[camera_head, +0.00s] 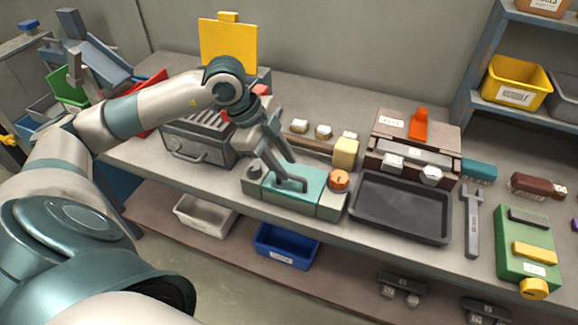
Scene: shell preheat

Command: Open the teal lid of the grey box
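The grey box (329,205) sits near the front edge of the workbench, with a black knob at its left end and an orange knob (340,180) at its right end. Its teal lid (312,183) lies between the knobs and looks closed. My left gripper (291,179) reaches down over the lid from behind and left, with its fingertips at or just above the teal surface. I cannot tell whether they touch it or how far apart the fingers are. The gripper hides part of the lid. My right gripper is not in view.
A grey toaster-like unit (193,143) stands left of the box. A black tray (401,208) lies close on the right, then a wrench (472,222) and a green device (522,240). Small blocks and a yellow block (346,152) stand behind. A blue bin (286,247) sits on the shelf below.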

